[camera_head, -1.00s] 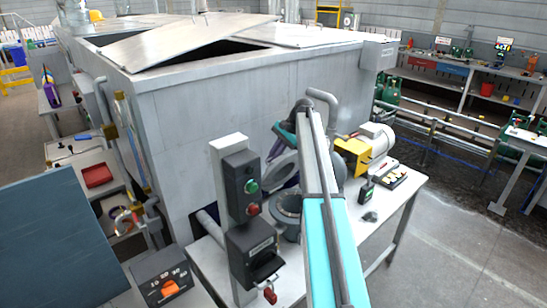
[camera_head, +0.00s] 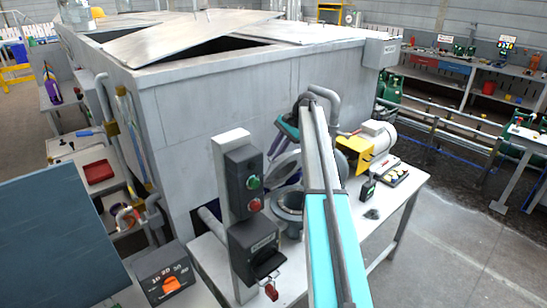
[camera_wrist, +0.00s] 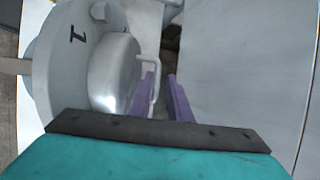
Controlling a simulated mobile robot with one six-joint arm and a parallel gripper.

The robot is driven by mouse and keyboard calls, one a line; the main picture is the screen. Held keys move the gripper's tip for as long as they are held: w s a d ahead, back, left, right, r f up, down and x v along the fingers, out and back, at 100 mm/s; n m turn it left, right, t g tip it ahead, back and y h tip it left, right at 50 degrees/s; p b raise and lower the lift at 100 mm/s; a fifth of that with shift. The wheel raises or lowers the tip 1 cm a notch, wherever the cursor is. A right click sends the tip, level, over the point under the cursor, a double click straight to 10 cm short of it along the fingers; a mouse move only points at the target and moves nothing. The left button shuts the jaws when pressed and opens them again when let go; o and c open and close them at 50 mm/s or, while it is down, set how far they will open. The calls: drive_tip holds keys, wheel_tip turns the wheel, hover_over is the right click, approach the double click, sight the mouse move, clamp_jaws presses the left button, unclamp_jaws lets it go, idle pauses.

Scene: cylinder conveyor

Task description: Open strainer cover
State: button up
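The strainer cover is a round grey lid (camera_head: 284,167) in the head view, standing tilted up behind the grey strainer body (camera_head: 288,201), whose dark round mouth shows. In the wrist view a large grey round part (camera_wrist: 62,75) with a black mark fills the left side, with a shiny metal dome (camera_wrist: 115,72) and a thin bent handle (camera_wrist: 154,66) on it. My gripper (camera_wrist: 164,92) has two purple fingers with a gap between them. The handle is beside the left finger; contact cannot be told. In the head view my arm partly hides the fingers.
A control post (camera_head: 242,190) with green and red buttons stands left of the strainer. A yellow and grey motor pump (camera_head: 370,146) is to the right on the white table (camera_head: 396,205). A large grey tank (camera_head: 200,110) rises behind. Small devices lie at the table's right.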

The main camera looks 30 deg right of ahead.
drive_tip(key=p+v, duration=0.2)
drive_tip(key=v, duration=0.8)
drive_tip(key=shift+r, duration=0.3)
drive_tip(key=shift+s+f, duration=0.1)
drive_tip(key=shift+s, duration=0.1)
idle(0.5)
